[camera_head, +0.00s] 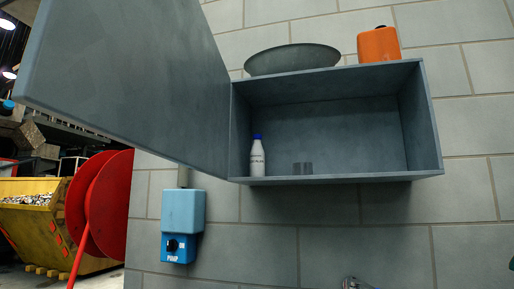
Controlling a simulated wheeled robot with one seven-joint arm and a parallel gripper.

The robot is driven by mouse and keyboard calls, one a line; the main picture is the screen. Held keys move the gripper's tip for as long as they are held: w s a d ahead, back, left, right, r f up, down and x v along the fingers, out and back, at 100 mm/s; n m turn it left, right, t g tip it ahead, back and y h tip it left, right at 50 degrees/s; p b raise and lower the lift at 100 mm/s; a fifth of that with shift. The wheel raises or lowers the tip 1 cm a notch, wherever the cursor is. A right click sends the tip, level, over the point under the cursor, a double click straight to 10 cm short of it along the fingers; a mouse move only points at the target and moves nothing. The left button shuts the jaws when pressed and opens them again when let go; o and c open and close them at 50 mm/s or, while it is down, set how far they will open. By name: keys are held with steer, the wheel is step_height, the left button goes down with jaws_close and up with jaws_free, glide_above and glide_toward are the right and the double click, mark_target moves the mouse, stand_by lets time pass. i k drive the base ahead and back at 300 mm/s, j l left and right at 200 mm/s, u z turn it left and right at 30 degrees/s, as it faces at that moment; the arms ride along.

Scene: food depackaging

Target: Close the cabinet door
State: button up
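The grey wall cabinet (423,125) hangs on the tiled wall, right of centre, with its front open. Its grey door (130,75) is hinged at the cabinet's left edge. The door stands wide open, swung out toward me and to the left, and fills the upper left of the view. Inside the cabinet, a white bottle with a blue cap (257,158) stands near the left wall. I cannot make out my gripper in this view.
A dark bowl (292,60) and an orange canister (378,45) stand on top of the cabinet. A blue pump box (182,225) is on the wall below the door. A small metallic object (355,284) shows at the bottom edge. The space before the cabinet opening looks clear.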

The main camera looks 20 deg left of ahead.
mark_target(151, 76)
steer(key=j+u, duration=0.4)
steer(key=j, duration=0.5)
steer(key=i+j+u, duration=0.1)
steer(key=j+u, duration=0.3)
steer(key=j, duration=0.45)
steer(key=k+j+z, duration=0.1)
steer(key=z, duration=0.15)
steer(key=k+j+z, duration=0.1)
steer(key=z, duration=0.15)
steer(key=k+j+z, duration=0.1)
steer(key=k, duration=0.75)
